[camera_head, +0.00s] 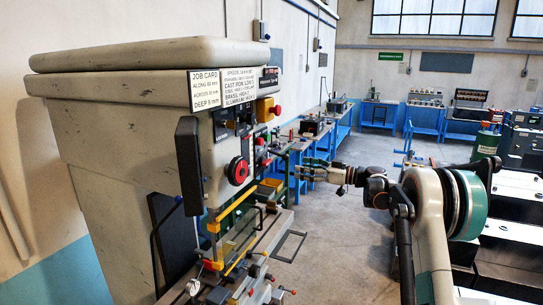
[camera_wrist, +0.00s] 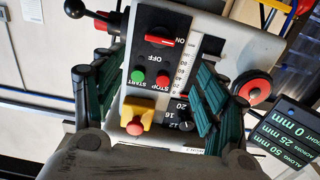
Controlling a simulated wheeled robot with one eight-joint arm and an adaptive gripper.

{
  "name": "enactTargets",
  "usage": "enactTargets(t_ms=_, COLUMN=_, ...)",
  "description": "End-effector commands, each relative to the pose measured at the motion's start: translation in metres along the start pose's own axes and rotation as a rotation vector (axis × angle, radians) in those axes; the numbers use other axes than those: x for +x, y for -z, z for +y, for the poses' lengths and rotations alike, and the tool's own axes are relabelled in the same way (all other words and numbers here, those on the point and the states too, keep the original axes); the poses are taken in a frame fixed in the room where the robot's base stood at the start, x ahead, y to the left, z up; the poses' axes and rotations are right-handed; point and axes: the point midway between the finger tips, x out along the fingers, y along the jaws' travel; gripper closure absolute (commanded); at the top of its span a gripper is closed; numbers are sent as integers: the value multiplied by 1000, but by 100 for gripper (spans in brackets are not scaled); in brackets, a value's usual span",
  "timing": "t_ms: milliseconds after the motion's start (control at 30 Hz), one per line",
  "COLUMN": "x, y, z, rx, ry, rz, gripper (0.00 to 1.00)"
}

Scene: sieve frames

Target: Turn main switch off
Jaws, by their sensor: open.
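The main switch (camera_wrist: 160,37) is a red rotary handle on a black plate in the wrist view. Its bar lies crosswise in the picture, with its right end toward the ON label; OFF is printed below it. My gripper (camera_wrist: 146,90) is open, its dark green-padded fingers at the left and right of the control panel. The switch shows beyond and between the fingertips, and nothing is held. In the head view my gripper (camera_head: 303,173) is in the air, right of the machine (camera_head: 110,120). I cannot clearly make out the main switch in the head view.
The green start button (camera_wrist: 138,77), red stop button (camera_wrist: 162,79) and yellow emergency-stop box (camera_wrist: 147,107) sit close below the switch. A red knob (camera_wrist: 256,88) and a readout (camera_wrist: 285,130) are at right. Blue workbenches (camera_head: 378,112) stand behind; the floor (camera_head: 368,155) there is open.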

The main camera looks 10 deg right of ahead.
Motion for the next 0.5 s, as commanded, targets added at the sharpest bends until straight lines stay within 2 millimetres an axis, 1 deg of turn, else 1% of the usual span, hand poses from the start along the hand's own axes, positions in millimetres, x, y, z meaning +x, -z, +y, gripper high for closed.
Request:
enactTargets(t_ms=67, x=2, y=0, z=2, rx=-6, ry=1, rz=6, gripper=33)
enactTargets(t_ms=167, x=10, y=0, z=2, rx=-7, ry=2, rz=7, gripper=33)
enactTargets(t_ms=267, x=25, y=0, z=1, rx=-6, ry=2, rz=7, gripper=33)
enactTargets(t_ms=500, x=72, y=1, z=1, rx=-5, ry=3, rz=6, gripper=33)
